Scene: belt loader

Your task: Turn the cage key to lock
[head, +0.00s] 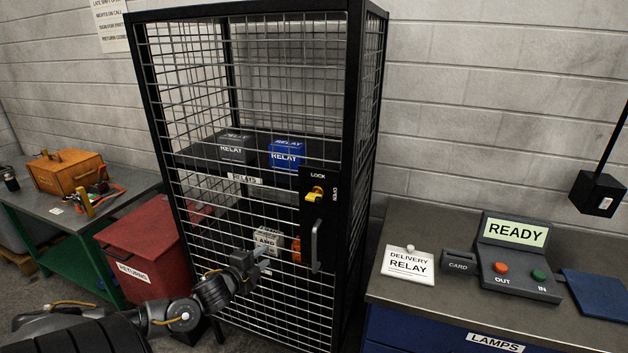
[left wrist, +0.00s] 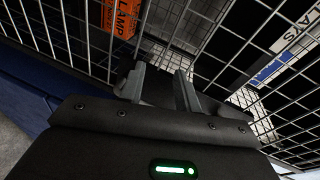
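The wire cage (head: 357,100) is tall and black-framed, with its door shut as far as I can tell. A black lock plate (head: 311,231) on the door's right side carries the words LOCK and OPEN. The yellow cage key (head: 315,195) sits in it near the top; its exact turn is too small to tell. My left gripper (head: 264,263) is in front of the mesh, below and left of the key and apart from it. My right gripper is not in view.
A grey door handle (head: 316,245) stands out below the key. Relay boxes (head: 287,153) and lamp boxes (head: 268,239) sit behind the mesh. A counter (head: 400,292) with a READY panel (head: 513,235) stands right; a red returns bin (head: 140,245) stands left.

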